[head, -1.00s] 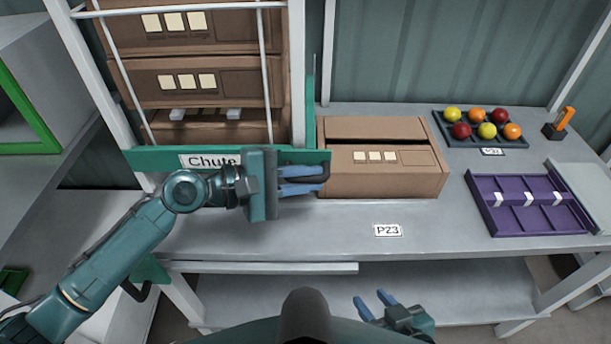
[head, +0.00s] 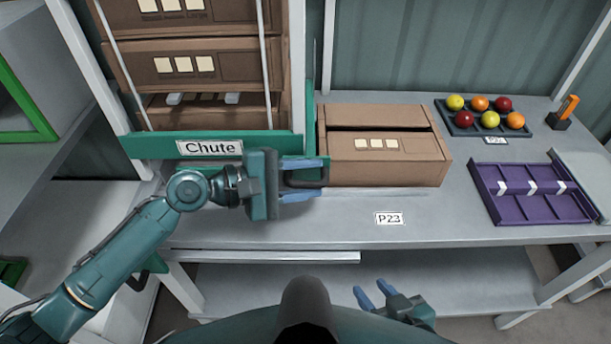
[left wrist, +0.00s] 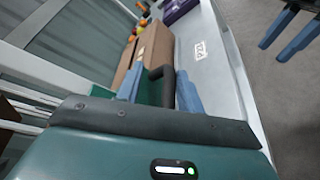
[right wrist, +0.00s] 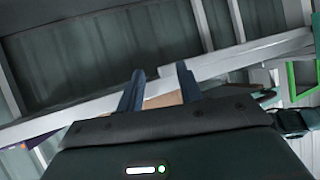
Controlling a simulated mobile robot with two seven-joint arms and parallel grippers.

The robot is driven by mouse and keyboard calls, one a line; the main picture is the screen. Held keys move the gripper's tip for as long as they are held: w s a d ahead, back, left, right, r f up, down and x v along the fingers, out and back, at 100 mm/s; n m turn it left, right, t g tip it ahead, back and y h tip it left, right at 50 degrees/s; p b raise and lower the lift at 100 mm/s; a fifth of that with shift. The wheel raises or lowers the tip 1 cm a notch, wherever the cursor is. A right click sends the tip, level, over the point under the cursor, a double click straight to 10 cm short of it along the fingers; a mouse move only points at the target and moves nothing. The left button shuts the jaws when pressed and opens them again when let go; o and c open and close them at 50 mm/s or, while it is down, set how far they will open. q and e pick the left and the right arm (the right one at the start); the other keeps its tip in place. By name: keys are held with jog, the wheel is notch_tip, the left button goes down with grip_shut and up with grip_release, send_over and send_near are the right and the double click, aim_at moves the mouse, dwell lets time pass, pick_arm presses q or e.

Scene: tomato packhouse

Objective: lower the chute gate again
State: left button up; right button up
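The green chute gate (head: 150,146), labelled "Chute", lies across the front of the chute, low near the bench top. Its dark bracket handle (head: 325,174) sticks out at the right end. The handle also shows in the left wrist view (left wrist: 158,74). My left gripper (head: 303,181) is at the handle with its blue fingers spread, one on each side of it. The fingers look clear of the handle, though contact is hard to tell. My right gripper (head: 374,296) is open and empty, low in front of the bench.
Cardboard boxes (head: 190,66) are stacked in the chute behind the gate. An open carton (head: 385,170) stands just right of the handle. A purple divided tray (head: 527,213) and a dark tray of tomatoes (head: 480,131) are further right.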

pick_arm(q)
jog(key=shift+o, duration=0.7)
notch_tip(320, 180, up, 10)
jog(key=p, duration=0.1)
jog(key=shift+w+f+p, duration=0.15)
jog(key=shift+w+p, duration=0.05)
jog(key=shift+p, duration=0.2)
jog(key=shift+s+r, duration=0.1)
jog(key=shift+r, duration=0.25)
jog(key=shift+c, duration=0.7)
jog(key=shift+s+f, duration=0.1)
jog(key=shift+f, duration=0.05)
pick_arm(e)
jog(key=shift+s+d+r, duration=0.1)
jog(key=shift+r, duration=0.35)
